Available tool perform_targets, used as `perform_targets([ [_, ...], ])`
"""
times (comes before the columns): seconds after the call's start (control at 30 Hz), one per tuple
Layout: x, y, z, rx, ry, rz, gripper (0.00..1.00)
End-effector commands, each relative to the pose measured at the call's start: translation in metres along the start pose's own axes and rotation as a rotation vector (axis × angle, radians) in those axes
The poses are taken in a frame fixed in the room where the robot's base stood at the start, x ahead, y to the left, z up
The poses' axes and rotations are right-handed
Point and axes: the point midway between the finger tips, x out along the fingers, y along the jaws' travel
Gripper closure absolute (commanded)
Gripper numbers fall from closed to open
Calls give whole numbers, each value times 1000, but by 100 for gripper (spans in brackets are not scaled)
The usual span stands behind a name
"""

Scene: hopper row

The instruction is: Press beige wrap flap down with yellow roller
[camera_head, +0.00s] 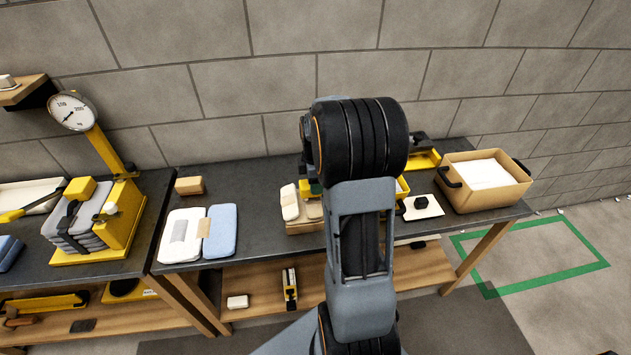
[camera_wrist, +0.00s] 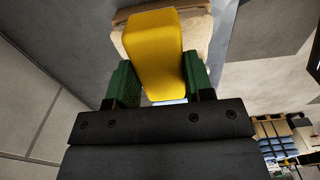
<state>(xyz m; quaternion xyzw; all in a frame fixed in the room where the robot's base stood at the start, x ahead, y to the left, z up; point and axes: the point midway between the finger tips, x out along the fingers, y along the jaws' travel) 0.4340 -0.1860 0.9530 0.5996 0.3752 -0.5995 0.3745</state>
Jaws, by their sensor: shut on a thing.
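In the wrist view my gripper (camera_wrist: 160,78) has its two green fingers shut on the yellow roller (camera_wrist: 155,45), a yellow block-shaped body between them. A beige wrapped thing (camera_wrist: 196,22) lies just beyond the roller's far end and is partly covered by it. I cannot tell whether they touch. In the head view my arm hides most of my gripper; a bit of green and yellow (camera_head: 312,188) shows at its left edge. Beside it, pale beige pieces (camera_head: 290,202) lie on a wooden board (camera_head: 304,228). The wrap flap cannot be told apart.
White and blue pads (camera_head: 221,230) and a small tan block (camera_head: 189,186) lie left on the dark bench. A yellow scale (camera_head: 125,215) stands on the left bench. A tan bin (camera_head: 485,198) with black handles stands right, near a white plate (camera_head: 421,209).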

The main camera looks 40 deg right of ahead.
Motion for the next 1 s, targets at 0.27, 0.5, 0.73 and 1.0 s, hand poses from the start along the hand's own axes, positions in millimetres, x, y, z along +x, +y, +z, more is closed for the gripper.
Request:
perform_targets([
  [0.27, 8, 0, 0, 0, 0, 0, 82],
  [0.5, 10, 0, 0, 0, 0, 1, 82],
  [0.73, 10, 0, 0, 0, 0, 1, 82],
  [1.0, 12, 0, 0, 0, 0, 1, 82],
])
